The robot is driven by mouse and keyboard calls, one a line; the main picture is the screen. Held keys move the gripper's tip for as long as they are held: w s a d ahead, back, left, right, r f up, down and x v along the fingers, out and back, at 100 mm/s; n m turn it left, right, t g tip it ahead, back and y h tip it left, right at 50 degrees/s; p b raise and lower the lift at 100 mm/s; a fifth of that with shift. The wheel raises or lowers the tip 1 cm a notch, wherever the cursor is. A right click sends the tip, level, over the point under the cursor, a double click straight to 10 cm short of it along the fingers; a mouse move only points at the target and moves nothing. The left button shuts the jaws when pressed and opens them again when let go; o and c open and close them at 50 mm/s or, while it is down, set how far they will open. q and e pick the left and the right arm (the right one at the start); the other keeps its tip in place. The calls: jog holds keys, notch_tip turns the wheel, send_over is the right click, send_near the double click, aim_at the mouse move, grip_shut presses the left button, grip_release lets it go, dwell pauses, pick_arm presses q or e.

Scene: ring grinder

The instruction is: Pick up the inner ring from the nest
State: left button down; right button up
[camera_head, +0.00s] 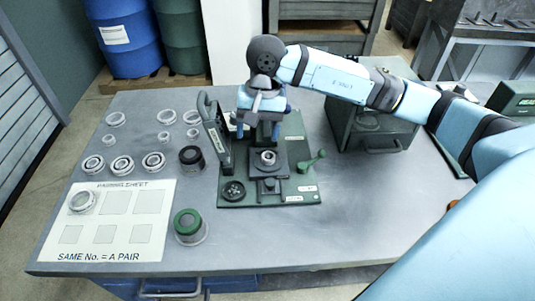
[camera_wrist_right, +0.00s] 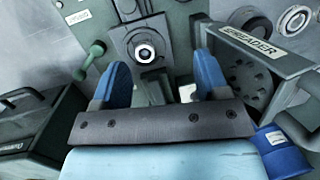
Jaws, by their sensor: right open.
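The inner ring (camera_head: 267,157) is a small pale metal ring in the nest (camera_head: 284,170), a dark block on the green fixture plate. In the right wrist view the inner ring (camera_wrist_right: 146,52) shows as a bright ring around a dark centre, with the nest (camera_wrist_right: 126,37) around it. My right gripper (camera_head: 258,134) is open and empty, behind and above the nest in the head view. In the right wrist view its two blue fingers (camera_wrist_right: 161,76) stand wide apart, and the ring lies beyond them, untouched. My left gripper is not in view.
A dark upright grinder part (camera_head: 216,135) stands close left of my right gripper. A green lever (camera_head: 312,161) is right of the nest. Several rings and a marked sheet (camera_head: 108,238) lie at the left. A green-grey box (camera_head: 372,125) stands at the right.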

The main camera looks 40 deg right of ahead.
jog(key=r+h, duration=0.1)
jog(key=h, duration=0.1)
send_over(268, 156)
jog(key=shift+n+t, duration=0.3)
jog(key=shift+n, duration=0.1)
notch_tip(268, 156, down, 8)
jog(key=shift+s+d+r, duration=0.1)
jog(key=shift+d+r, duration=0.05)
jog(key=shift+r, duration=0.1)
notch_tip(268, 156, down, 6)
jog(key=shift+r+p, duration=0.15)
jog(key=shift+p, duration=0.3)
jog(key=c, duration=1)
